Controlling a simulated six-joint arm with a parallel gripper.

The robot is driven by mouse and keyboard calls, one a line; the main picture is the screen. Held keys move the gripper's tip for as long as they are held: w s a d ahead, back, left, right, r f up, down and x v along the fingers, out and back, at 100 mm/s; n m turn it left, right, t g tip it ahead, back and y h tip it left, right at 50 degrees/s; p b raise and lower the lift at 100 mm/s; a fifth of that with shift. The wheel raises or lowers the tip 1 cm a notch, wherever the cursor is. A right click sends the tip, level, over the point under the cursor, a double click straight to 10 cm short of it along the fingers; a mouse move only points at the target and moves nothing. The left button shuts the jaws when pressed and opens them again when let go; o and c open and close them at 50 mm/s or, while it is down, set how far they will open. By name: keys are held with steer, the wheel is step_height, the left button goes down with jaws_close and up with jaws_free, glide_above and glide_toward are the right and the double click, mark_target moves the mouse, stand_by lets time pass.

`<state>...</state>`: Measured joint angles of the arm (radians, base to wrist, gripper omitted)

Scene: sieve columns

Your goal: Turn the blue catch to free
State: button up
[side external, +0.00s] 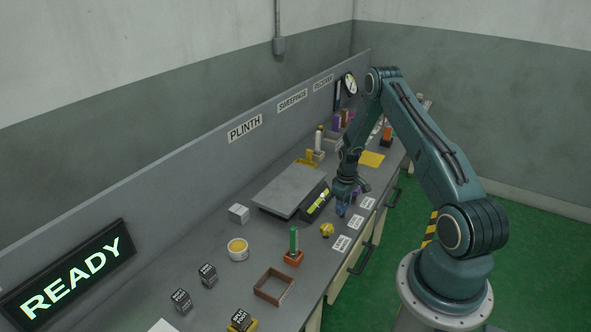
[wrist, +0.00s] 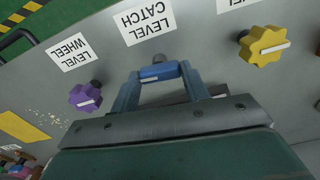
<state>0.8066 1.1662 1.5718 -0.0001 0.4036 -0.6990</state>
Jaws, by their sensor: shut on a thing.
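The blue catch (wrist: 158,72) is at the bench front, just behind the LEVEL CATCH label (wrist: 146,23), which appears upside down in the wrist view. My gripper (wrist: 160,76) is shut on the catch, with one finger at each end of its blue part. In the side view my gripper (side external: 345,203) reaches down to the bench, and only a little of the blue catch (side external: 341,211) shows below it. The catch's free marking cannot be made out.
A purple wheel (wrist: 83,97) and a yellow knob (wrist: 263,46) flank the catch closely. A grey plate (side external: 290,187) and a level gauge (side external: 318,204) stand behind. A green-handled block (side external: 294,248) and an open brown frame (side external: 273,286) lie nearer the camera.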

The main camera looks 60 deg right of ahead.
steer(key=shift+r+n, duration=0.1)
steer(key=shift+n, duration=0.5)
steer(key=o, duration=1)
steer(key=shift+r, duration=6.85)
